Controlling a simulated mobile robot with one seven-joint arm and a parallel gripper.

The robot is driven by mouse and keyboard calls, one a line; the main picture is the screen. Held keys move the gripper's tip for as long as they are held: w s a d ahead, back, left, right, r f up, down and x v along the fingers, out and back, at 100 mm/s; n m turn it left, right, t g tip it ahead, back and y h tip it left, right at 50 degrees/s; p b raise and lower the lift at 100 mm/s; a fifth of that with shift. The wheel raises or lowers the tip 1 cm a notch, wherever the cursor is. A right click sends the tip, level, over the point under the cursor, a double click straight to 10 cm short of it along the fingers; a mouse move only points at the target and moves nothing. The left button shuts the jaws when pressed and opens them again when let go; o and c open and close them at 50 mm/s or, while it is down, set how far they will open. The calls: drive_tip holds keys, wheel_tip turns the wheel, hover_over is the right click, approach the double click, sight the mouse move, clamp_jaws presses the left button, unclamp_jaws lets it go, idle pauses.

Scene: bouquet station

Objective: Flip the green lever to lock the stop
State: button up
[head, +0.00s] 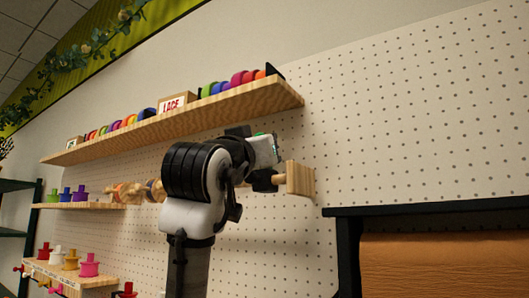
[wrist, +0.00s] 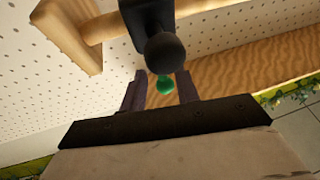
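A small green ball (wrist: 164,85), which looks like the knob of the green lever, shows between the two fingers of my gripper (wrist: 161,86) in the wrist view. The fingers stand apart on either side of it; I cannot tell whether either touches it. A black stop (wrist: 146,20) with a round black knob (wrist: 166,53) sits on a wooden rod (wrist: 103,26), close in front of the fingertips. The lever's arm is hidden. In the head view, the black stop (head: 263,181) is beside the rod's wooden end bracket (head: 299,179), and my arm hides much of the rod.
A long wooden shelf (head: 200,112) with colourful ribbon rolls and a LACE sign runs just above my arm. Lower shelves with coloured spools stand at left. A dark frame with brown paper (head: 450,262) is at lower right. The pegboard between is clear.

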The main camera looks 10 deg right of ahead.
drive_tip(key=b+v, duration=0.3)
drive_tip(key=v, duration=0.7)
drive_tip(key=shift+s+a, duration=0.1)
drive_tip(key=shift+a, duration=0.05)
